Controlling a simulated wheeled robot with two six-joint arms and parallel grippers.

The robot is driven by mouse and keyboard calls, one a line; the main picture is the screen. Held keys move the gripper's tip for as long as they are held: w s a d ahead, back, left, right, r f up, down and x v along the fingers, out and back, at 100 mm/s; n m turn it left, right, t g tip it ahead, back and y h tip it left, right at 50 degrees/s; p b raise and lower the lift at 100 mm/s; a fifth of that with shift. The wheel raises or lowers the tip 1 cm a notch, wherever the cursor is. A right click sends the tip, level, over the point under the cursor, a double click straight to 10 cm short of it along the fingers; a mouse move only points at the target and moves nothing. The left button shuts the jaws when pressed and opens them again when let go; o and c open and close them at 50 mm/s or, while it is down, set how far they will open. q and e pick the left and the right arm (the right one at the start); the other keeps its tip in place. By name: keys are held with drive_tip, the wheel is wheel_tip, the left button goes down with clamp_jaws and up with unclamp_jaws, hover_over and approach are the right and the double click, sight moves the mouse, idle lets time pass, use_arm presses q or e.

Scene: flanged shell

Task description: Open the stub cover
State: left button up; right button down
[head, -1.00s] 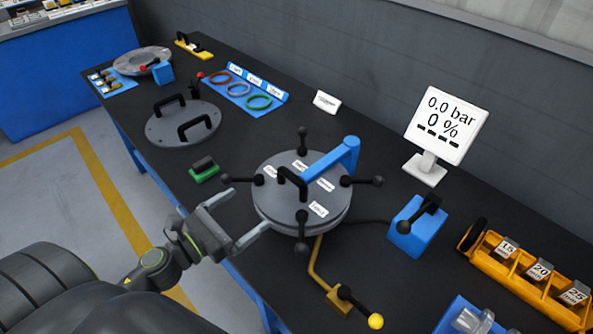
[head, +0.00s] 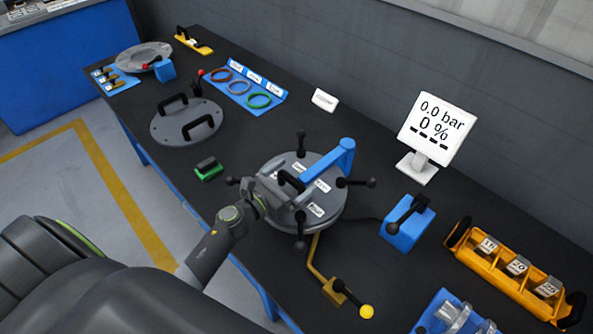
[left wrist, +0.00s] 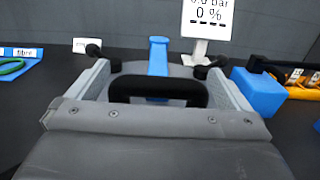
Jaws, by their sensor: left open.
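The stub cover (head: 325,205) is a round grey lid on the flanged shell, with white labels, a black handle and black-knobbed clamp levers around its rim. A blue hinge arm (head: 328,163) reaches over it from the back. My left gripper (head: 280,185) is over the near-left part of the cover. In the left wrist view its two open fingers stand on either side of the black handle (left wrist: 158,88), and I cannot tell whether they touch it. The gripper partly hides the cover in the head view. My right gripper is not in view.
A display (head: 437,127) reading 0.0 bar and 0 % stands behind right. A blue block with a black lever (head: 405,222) is to the right. A yellow-knobbed lever (head: 340,287) sits in front. A second grey lid (head: 187,122) lies to the left.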

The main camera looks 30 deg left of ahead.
use_arm(q)
drive_tip(key=shift+x, duration=0.8)
drive_tip(key=shift+c, duration=0.3)
drive_tip(key=c, duration=1)
